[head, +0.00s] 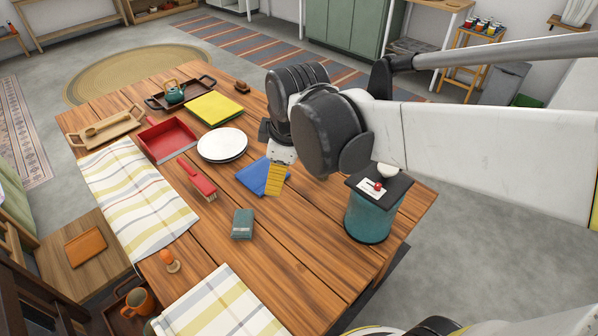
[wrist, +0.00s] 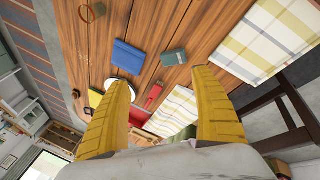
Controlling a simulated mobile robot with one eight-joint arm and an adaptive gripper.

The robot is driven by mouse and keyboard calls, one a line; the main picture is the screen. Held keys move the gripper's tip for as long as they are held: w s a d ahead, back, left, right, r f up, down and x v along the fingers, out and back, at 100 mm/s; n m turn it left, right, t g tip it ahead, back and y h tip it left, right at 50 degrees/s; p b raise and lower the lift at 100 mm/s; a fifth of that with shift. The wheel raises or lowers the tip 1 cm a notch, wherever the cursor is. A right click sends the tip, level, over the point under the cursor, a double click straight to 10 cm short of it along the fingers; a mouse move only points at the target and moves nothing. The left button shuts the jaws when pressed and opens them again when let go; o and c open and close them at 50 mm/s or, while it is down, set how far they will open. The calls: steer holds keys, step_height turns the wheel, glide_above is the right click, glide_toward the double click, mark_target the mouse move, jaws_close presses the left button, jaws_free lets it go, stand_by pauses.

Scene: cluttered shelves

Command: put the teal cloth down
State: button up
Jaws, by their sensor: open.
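The teal cloth (head: 243,223) is a small folded block lying flat on the wooden table, in front of a folded blue cloth (head: 264,177). The teal cloth also shows in the wrist view (wrist: 173,57), on the table beyond my fingertips and apart from them. My gripper (head: 276,182) is above the table, its yellow finger overlapping the blue cloth in the head view. In the wrist view my gripper (wrist: 161,82) is open, with nothing held between its two yellow fingers. In the head view only one finger shows clearly.
A red brush (head: 200,183), white plates (head: 222,144) and a red tray (head: 168,139) lie left of the blue cloth. A teal canister (head: 369,219) with a dark top stands at the right. Striped cloths (head: 135,195) cover the left edge. Bare table surrounds the teal cloth.

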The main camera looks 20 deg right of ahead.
steer(key=s+d+m+t, duration=0.2)
steer(key=s+d+m, duration=0.1)
steer(key=s+m, duration=0.7)
steer(key=shift+s+d+r+m+t, duration=0.2)
steer(key=shift+s+r+m+t, duration=0.2)
steer(key=shift+m, duration=0.5)
step_height(320, 180, down, 2)
steer(key=shift+f+b, duration=0.1)
steer(key=shift+b, duration=1)
